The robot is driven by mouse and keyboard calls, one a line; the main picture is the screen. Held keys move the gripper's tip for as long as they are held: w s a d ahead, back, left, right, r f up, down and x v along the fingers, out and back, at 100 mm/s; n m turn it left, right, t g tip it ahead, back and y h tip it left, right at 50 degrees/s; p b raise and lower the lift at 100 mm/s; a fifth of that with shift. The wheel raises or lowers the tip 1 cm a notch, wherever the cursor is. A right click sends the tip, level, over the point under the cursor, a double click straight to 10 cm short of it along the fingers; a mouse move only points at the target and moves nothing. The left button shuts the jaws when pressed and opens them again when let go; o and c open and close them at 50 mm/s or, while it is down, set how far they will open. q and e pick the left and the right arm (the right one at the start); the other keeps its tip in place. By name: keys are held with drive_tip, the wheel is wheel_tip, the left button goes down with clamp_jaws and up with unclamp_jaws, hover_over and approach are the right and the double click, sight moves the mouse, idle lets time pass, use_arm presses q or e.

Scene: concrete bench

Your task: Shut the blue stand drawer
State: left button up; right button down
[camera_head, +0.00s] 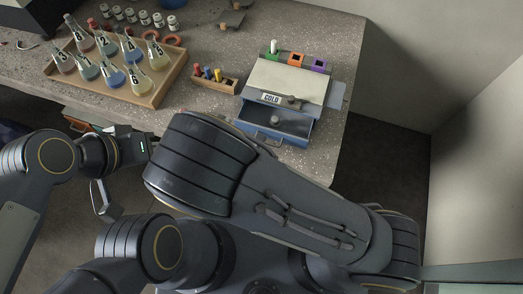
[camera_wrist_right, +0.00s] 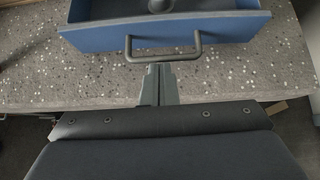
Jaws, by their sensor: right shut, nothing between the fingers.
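The stand is a pale-topped box (camera_head: 289,82) labelled COLD near the right end of the bench in the head view. Its blue drawer (camera_head: 282,122) is pulled out towards me, with a dark round object in it. In the right wrist view the blue drawer front (camera_wrist_right: 220,28) and its dark bar handle (camera_wrist_right: 163,57) are close. My right gripper (camera_wrist_right: 159,72) is shut and empty, its fingertips at the handle's middle; contact is unclear. In the head view my right arm hides that gripper. My left gripper (camera_head: 107,207) is at the left, below the bench edge; its fingers are unclear.
A wooden tray of labelled flasks (camera_head: 154,91) stands left on the bench, with small jars behind it. A small wooden rack (camera_head: 213,82) with coloured items sits just left of the stand. Coloured holders (camera_head: 318,64) stand behind the stand's top. Bare bench shows in front of the drawer.

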sight(273, 124)
drive_tip(key=w+b, duration=0.1)
drive_tip(key=w, duration=0.1)
drive_tip(key=w+d+b, duration=0.1)
drive_tip(key=w, duration=0.2)
drive_tip(key=w+d+b, duration=0.1)
drive_tip(key=w, duration=0.1)
drive_tip(key=shift+w+d+f, duration=0.2)
drive_tip(key=shift+d, duration=0.05)
drive_tip(key=shift+w+d+r, duration=0.1)
drive_tip(key=shift+w, duration=0.25)
drive_tip(key=shift+w+d+r, duration=0.1)
drive_tip(key=shift+r, duration=0.05)
